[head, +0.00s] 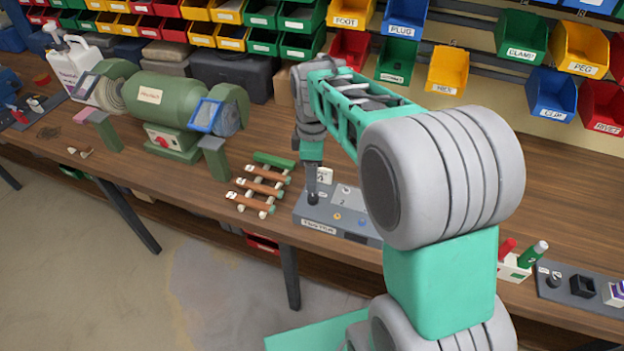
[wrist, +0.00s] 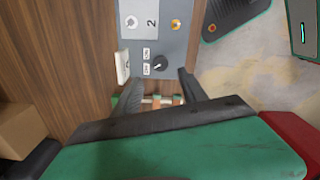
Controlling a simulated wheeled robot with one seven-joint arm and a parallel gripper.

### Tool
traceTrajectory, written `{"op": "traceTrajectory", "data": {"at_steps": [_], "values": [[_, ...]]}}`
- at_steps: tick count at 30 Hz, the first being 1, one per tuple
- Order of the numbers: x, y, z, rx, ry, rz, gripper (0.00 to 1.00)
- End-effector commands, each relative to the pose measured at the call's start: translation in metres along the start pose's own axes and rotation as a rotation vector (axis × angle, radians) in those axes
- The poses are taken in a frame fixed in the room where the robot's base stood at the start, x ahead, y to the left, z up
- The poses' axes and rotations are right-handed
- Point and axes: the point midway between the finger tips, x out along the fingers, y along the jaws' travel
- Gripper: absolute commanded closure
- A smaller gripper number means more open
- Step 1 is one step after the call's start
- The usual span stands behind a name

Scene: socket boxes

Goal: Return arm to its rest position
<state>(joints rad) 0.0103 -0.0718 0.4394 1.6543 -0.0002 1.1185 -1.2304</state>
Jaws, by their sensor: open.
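My arm reaches out over the workbench (head: 200,200) and bends down at its far end. My gripper (head: 312,194) points down above the left end of a grey panel (head: 312,212). In the wrist view my gripper (wrist: 160,78) is open, its two dark fingers apart with nothing held between them. A black knob (wrist: 160,63) with small labels beside it sits on the panel just ahead of the fingertips. Whether the fingers touch the panel cannot be told.
Wooden-handled pieces in a rack (head: 262,186) lie left of the panel. A green bench grinder (head: 160,110) stands farther left. Labelled bins (head: 447,70) hang behind. A holder with red and green pieces (head: 515,266) and another dark panel (head: 580,292) are at right.

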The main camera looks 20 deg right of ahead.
Motion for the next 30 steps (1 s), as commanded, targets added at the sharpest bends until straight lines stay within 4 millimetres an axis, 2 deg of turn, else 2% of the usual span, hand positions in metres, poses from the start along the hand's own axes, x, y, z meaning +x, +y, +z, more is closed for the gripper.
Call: {"op": "traceTrajectory", "data": {"at_steps": [10, 14, 17, 21, 23, 27, 30], "values": [[0.0, 0.0, 0.0, 0.041, 0.0, 0.0, 0.5], [0.0, 0.004, -0.002, 0.252, 0.008, 0.016, 0.5], [0.008, 0.004, -0.002, 0.496, 0.017, 0.025, 0.5], [0.045, -0.033, 0.012, 0.846, -0.023, -0.022, 0.5], [0.051, -0.055, 0.02, 0.992, -0.032, -0.026, 0.5], [0.045, -0.101, 0.036, 1.2, -0.003, 0.001, 0.5], [0.03, -0.131, 0.046, 1.214, 0.055, 0.044, 0.5]]}}
